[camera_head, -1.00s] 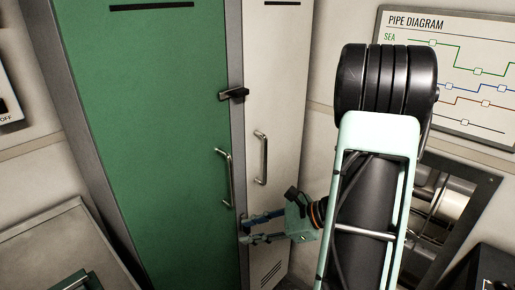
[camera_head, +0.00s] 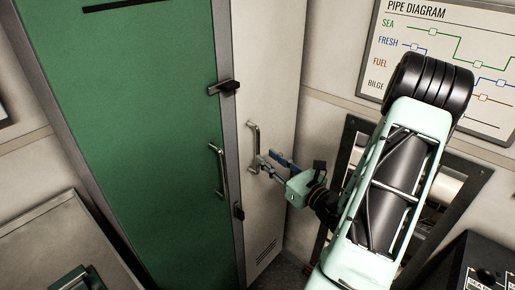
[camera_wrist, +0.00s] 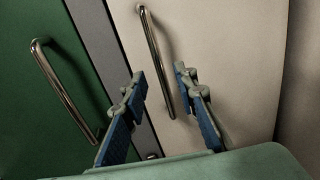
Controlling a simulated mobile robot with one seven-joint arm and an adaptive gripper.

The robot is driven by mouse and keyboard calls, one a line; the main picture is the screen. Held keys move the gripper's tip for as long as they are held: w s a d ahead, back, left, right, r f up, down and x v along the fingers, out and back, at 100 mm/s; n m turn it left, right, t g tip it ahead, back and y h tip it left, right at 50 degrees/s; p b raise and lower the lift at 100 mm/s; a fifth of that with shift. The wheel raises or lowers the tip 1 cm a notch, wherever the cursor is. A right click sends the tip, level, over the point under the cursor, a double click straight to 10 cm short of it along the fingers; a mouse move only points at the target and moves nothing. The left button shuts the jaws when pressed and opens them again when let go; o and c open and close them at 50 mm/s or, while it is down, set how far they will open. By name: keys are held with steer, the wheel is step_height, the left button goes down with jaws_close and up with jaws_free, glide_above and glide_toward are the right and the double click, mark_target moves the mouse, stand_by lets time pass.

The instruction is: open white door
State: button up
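The white door (camera_head: 270,100) is closed, right of the green door, and it also fills the right of the wrist view (camera_wrist: 245,60). Its upright metal handle (camera_head: 252,134) runs along its left side. My gripper (camera_head: 263,162) is open at the handle's lower part. In the wrist view, the handle (camera_wrist: 156,50) lies between my two spread fingers (camera_wrist: 158,88); contact cannot be told. A lower black latch (camera_head: 238,211) stands about upright on the grey frame beside the white door. An upper black latch (camera_head: 223,88) lies roughly sideways, towards the green door.
The green door (camera_head: 140,140) is closed, with its own handle (camera_head: 219,170) close left of my gripper; it also shows in the wrist view (camera_wrist: 62,85). A framed wall opening (camera_head: 455,195) is at the right. A grey cabinet (camera_head: 45,235) stands lower left.

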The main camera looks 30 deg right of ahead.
mark_target(259, 151)
steer(key=w, duration=0.4)
steer(key=w+a, duration=0.1)
steer(key=shift+w+p, duration=0.4)
steer(key=shift+c, duration=0.7)
jaws_close()
